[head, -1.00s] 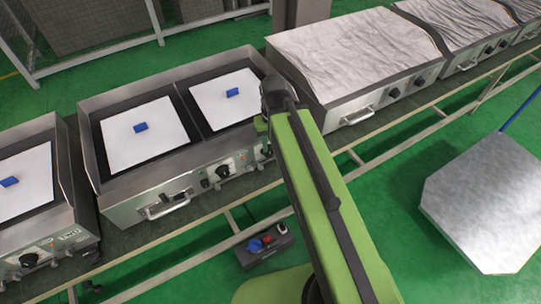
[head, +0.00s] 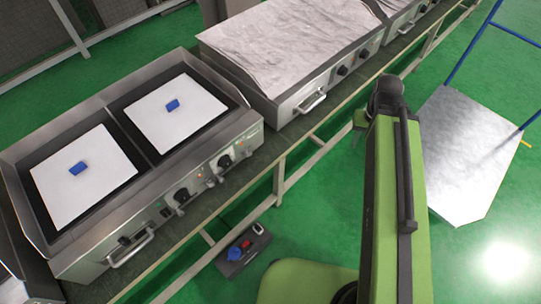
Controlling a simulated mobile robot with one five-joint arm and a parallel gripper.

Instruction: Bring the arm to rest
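My green arm stretches up from the bottom right of the head view, its dark joint at the far end beside the bench and over the green floor. A small green and dark part, likely my gripper (head: 357,133), shows just left of that joint. The arm hides most of it, and its fingers cannot be made out. I see nothing held there.
A two-plate heating unit (head: 150,235) stands on the bench at left, with a white sheet and blue block on each plate. Covered units (head: 285,50) stand behind it. A grey flat platform (head: 465,150) with a blue handle stands at right.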

